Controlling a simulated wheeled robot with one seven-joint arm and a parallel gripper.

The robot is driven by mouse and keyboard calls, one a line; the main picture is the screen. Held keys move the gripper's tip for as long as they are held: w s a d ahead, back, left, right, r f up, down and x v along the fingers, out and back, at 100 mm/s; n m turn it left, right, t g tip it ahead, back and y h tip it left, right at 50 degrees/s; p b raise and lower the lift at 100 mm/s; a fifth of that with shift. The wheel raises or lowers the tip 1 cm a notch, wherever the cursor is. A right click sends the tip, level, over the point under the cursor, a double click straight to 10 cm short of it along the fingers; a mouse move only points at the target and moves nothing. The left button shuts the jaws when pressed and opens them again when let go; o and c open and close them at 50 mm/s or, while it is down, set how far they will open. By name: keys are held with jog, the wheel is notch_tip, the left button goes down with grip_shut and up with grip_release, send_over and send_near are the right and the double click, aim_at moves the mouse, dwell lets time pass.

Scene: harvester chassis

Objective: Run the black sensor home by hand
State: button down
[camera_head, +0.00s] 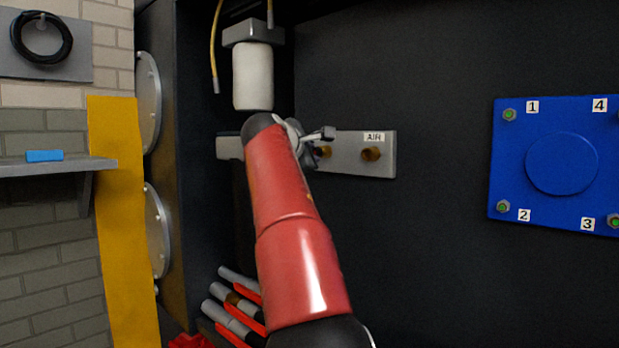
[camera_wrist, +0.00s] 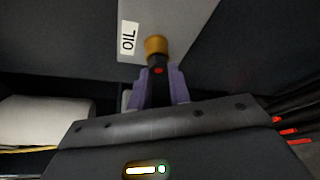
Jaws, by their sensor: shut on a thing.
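The black sensor (camera_wrist: 158,72), with a red dot on its side, is between the two purple-grey fingers of my gripper (camera_wrist: 159,88) in the wrist view. My gripper is shut on it. The sensor's far end meets or overlaps a brass port (camera_wrist: 156,44) beside the OIL label (camera_wrist: 129,38). I cannot tell how deep it sits in the port. In the head view my gripper (camera_head: 312,137) is at the grey bracket (camera_head: 345,165), mostly hidden behind my red arm. A second brass port (camera_head: 371,154) sits under the AIR label (camera_head: 375,137).
A white canister (camera_head: 252,78) hangs above my wrist, with a yellow cable (camera_head: 215,50) to its left. Several grey-and-red cylinders (camera_head: 236,312) are low on the left. A blue plate (camera_head: 510,165) with numbered bolts is at right. The dark panel between is clear.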

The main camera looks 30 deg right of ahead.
jog(key=m+t+b, duration=0.1)
jog(key=m+b, duration=0.1)
jog(key=f+m+t+h+b, duration=0.1)
jog(key=m+b, duration=0.1)
jog(key=shift+m+b, duration=0.3)
jog(key=shift+b, duration=0.1)
jog(key=c, duration=1.5)
grip_release()
jog(key=shift+r+p, duration=0.55)
jog(key=shift+p, duration=0.15)
jog(key=shift+c, duration=0.2)
jog(key=o, duration=0.3)
jog(key=shift+o, duration=0.2)
jog(key=shift+a+f, duration=0.1)
jog(key=shift+s+a+b, duration=0.25)
jog(key=shift+a, duration=0.5)
jog(key=shift+s+a+b, duration=0.25)
jog(key=shift+s+a, duration=0.05)
jog(key=shift+a, duration=0.45)
jog(key=shift+s+a+b, duration=0.25)
jog(key=shift+a, duration=0.5)
